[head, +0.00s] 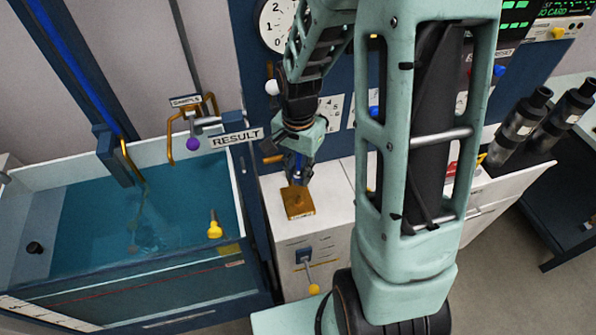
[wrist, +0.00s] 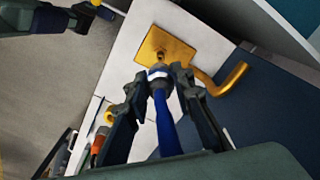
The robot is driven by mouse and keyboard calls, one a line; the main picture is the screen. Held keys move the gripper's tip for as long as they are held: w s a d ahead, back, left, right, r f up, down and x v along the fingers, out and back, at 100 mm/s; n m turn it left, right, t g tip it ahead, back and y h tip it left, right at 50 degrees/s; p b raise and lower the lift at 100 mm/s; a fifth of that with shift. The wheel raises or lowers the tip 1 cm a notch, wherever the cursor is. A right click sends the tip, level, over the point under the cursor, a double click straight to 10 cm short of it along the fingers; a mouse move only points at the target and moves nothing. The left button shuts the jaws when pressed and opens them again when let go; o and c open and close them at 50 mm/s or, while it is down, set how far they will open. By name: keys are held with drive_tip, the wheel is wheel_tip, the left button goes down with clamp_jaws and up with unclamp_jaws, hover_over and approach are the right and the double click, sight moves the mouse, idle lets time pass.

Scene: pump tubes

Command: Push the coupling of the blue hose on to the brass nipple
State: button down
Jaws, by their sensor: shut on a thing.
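My gripper (head: 299,168) points down just above the square brass plate (head: 299,204) on the white cabinet top. In the wrist view my gripper (wrist: 160,78) is shut on the coupling (wrist: 158,72), a grey and white collar at the end of the blue hose (wrist: 167,125). The hose runs back between the fingers. The coupling lies in front of the brass plate (wrist: 160,46). A small dark spot shows on the plate in the head view. The brass nipple is not clearly seen, and I cannot tell whether the coupling touches it.
A bent brass pipe (wrist: 233,80) is close to the right finger in the wrist view. A water tank (head: 120,230) stands left of the cabinet (head: 325,240). A lever with a yellow knob (head: 313,289) sticks out of the cabinet front. Dark cylinders (head: 520,125) stand at the right.

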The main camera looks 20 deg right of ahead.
sight(298, 196)
drive_tip(key=shift+f, duration=0.1)
drive_tip(key=shift+f+b, duration=2.65)
drive_tip(key=shift+f, duration=0.15)
drive_tip(key=shift+f+b, duration=0.2)
drive_tip(key=shift+b, duration=0.2)
drive_tip(key=shift+f+b, duration=0.3)
drive_tip(key=shift+f+b, duration=1.05)
drive_tip(key=shift+f, duration=0.2)
drive_tip(key=c, duration=1.6)
unclamp_jaws()
drive_tip(key=shift+r, duration=0.1)
